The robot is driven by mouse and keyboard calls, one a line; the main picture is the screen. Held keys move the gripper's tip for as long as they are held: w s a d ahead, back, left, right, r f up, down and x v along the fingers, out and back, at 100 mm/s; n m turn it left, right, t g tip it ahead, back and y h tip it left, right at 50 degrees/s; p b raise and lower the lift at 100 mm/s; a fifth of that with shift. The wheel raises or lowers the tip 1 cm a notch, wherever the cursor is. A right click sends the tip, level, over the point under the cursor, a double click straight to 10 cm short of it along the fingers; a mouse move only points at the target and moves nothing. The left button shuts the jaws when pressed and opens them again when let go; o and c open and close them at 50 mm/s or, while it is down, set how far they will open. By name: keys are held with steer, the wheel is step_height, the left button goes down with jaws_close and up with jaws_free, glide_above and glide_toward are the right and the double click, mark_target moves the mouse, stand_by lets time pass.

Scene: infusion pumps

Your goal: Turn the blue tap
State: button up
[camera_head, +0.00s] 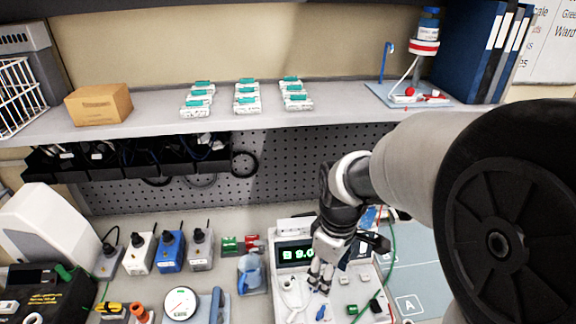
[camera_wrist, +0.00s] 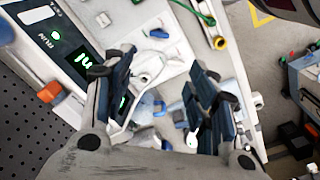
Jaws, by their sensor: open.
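The pump unit (camera_head: 284,234) stands on the bench with a green lit display (camera_head: 296,254). A small blue handle, which looks like the blue tap (camera_head: 320,312), sits on the unit's pale front panel. A small blue piece, likely the same tap (camera_wrist: 159,33), shows in the wrist view beyond my fingertips. My gripper (camera_head: 320,277) points down over the panel beside the display. In the wrist view my gripper (camera_wrist: 155,82) is open, with white tubing (camera_wrist: 145,80) visible between its fingers. I see no contact with the tap; my fingers hide part of the panel.
A shelf (camera_head: 350,118) overhangs the bench behind.

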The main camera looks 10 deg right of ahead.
mark_target(321, 311)
steer(key=shift+n, duration=0.4)
steer(key=f+b, duration=0.1)
steer(key=f, duration=0.5)
steer(key=f+b, duration=0.1)
steer(key=f, duration=0.5)
steer(key=w+f+b, duration=0.1)
steer(key=f, duration=0.5)
steer(key=shift+f+b, duration=0.4)
steer(key=shift+c, duration=0.2)
steer(key=c, duration=1)
steer(key=shift+m, duration=0.4)
steer(key=m, duration=0.4)
steer(key=shift+m, duration=2.5)
